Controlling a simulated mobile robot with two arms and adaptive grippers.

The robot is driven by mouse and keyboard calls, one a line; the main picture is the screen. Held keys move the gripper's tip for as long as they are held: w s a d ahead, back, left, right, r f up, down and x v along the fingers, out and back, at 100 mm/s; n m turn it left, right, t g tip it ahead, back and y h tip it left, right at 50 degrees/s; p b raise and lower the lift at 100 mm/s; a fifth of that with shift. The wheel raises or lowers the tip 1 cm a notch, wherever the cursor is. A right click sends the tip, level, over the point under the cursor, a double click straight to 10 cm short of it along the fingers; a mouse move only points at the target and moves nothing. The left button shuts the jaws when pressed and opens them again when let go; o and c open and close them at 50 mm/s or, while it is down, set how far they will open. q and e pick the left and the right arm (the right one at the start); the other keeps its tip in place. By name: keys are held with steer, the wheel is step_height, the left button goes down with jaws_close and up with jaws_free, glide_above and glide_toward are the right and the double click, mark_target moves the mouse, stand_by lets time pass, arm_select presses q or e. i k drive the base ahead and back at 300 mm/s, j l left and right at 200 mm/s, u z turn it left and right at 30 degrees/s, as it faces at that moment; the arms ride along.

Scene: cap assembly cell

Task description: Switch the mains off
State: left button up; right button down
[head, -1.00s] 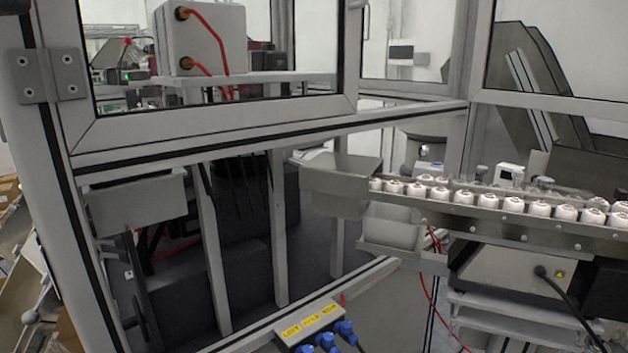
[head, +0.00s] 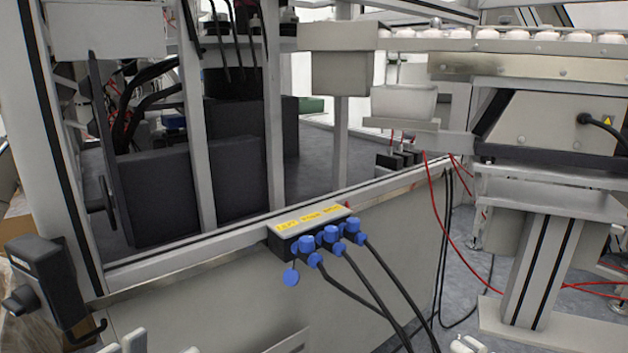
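Pale parts that look like the tips of my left gripper (head: 128,342) and my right gripper (head: 472,345) just show at the bottom edge. Both are well apart from the box. Too little shows to tell open from shut.
A socket block with a yellow label (head: 312,226) and blue plugs (head: 330,238) sits on the cell's lower rail. Black cables (head: 370,285) hang from it in front of the grey panel (head: 215,300). A conveyor with white caps (head: 545,38) runs at the upper right. Red cables lie right.

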mark_target(24, 300)
steer(key=k+j, duration=0.1)
steer(key=j, duration=0.65)
steer(key=k+j, duration=0.1)
steer(key=j, duration=0.6)
steer(key=k+j, duration=0.25)
steer(key=j, duration=0.15)
steer(key=k+j, duration=0.25)
steer(key=j, duration=0.15)
steer(key=k+j, duration=0.2)
steer(key=j, duration=0.2)
steer(key=k+j, duration=0.25)
steer(key=j, duration=0.15)
steer(key=k+j, duration=0.5)
steer(key=j, duration=0.25)
